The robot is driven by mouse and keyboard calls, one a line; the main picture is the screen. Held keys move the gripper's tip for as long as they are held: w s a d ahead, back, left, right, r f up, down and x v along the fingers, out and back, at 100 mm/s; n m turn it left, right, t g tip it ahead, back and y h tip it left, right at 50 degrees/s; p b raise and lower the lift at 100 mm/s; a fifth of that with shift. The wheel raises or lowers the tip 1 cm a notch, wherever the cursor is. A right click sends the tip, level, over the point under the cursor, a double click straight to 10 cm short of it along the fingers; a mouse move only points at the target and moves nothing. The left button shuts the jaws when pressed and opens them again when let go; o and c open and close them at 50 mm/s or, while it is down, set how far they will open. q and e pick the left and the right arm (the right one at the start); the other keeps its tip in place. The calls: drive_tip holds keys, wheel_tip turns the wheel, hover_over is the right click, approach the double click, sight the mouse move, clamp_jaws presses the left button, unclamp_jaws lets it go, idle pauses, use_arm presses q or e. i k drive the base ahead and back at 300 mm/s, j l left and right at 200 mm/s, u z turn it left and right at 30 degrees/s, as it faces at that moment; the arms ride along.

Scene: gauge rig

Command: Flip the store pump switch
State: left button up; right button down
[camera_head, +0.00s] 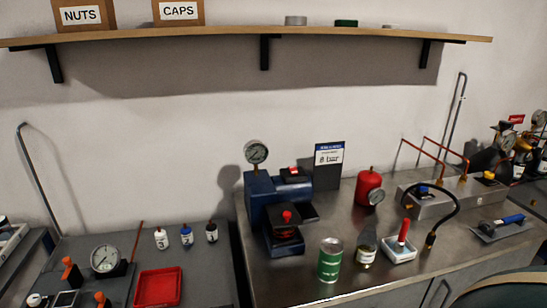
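A blue machine (262,195) with a round gauge (256,152) stands at the left of the metal bench. A small red part (294,171), possibly a switch, sits on its top. A red knob (287,216) stands on the dark block at its front. A grey metal box (455,197) with copper pipes, a blue knob (423,189) and a yellow-topped part (489,176) stands to the right. No label marks a store pump that I can read, so I cannot tell which part is its switch. Neither gripper is in view.
A green can (330,260), a bottle (366,249), a white tray (399,253) with a red-handled item and a red tank (368,188) stand on the bench. A red tray (158,287) lies on the lower left table. A shelf (230,32) hangs above.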

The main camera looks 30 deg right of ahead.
sight(293, 169)
drive_tip(key=l+u, duration=0.1)
drive_tip(key=l, duration=0.45)
drive_tip(key=k+l, duration=0.1)
drive_tip(key=l, duration=0.45)
drive_tip(key=l+u, duration=0.15)
drive_tip(key=l, duration=0.4)
